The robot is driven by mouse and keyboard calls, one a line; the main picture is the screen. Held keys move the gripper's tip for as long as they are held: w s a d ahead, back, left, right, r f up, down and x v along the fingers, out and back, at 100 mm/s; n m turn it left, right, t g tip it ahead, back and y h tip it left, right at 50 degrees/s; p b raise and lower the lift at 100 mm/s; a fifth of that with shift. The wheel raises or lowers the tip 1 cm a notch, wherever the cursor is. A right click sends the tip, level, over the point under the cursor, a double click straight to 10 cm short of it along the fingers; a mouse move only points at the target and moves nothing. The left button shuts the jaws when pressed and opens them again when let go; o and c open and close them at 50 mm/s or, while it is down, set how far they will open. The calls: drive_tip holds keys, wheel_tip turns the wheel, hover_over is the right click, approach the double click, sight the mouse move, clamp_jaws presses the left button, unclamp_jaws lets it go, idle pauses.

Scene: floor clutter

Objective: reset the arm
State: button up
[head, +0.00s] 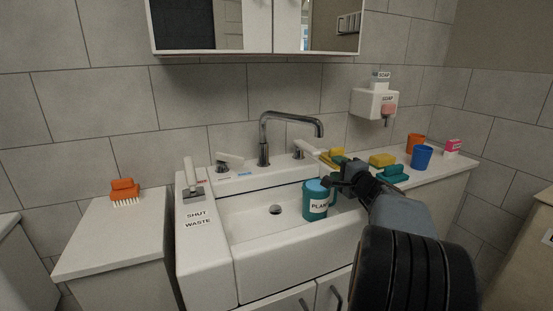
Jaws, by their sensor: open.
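My arm reaches up from the lower right over the right end of the sink. My gripper (332,172) is open at the sink's right rim, with nothing seen between its fingers. A teal canister with a blue lid (315,203), labelled with letters like "PLAN", stands in the basin just below and left of the gripper. A yellow and green sponge (336,155) lies behind the gripper on the ledge. Whether the fingers touch either one I cannot tell. My wrist hides part of the counter.
The white sink (270,250) has a chrome tap (264,140) arching over it. Right counter: more sponges (382,160), an orange cup (414,143), a blue cup (421,158), a pink box (452,147). A soap dispenser (375,103) hangs above.

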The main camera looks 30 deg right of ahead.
drive_tip(key=s+a+r+n+g+y+p, duration=0.1)
drive_tip(key=a+r+n+g+y+p, duration=0.15)
drive_tip(key=a+p, duration=0.4)
drive_tip(key=s+a+r+n+g+y+p, duration=0.1)
drive_tip(key=a+r+n+g+y+p, duration=0.2)
drive_tip(key=a, duration=0.6)
drive_tip(key=s+a+r+n+g+y+p, duration=0.1)
drive_tip(key=a+n+g+p, duration=0.1)
drive_tip(key=a+n+p, duration=0.45)
drive_tip(key=s+a+r+n+g+h+p, duration=0.2)
drive_tip(key=s+a+n+g+p, duration=0.1)
drive_tip(key=s+p, duration=0.3)
drive_tip(key=s+a+r+n+g+h+p, duration=0.2)
drive_tip(key=s+a+n+g+h+p, duration=0.1)
drive_tip(key=s+p, duration=0.4)
drive_tip(key=shift+s+a+r+n+g, duration=0.4)
drive_tip(key=shift+s+a+g, duration=0.05)
drive_tip(key=shift+s+a, duration=0.6)
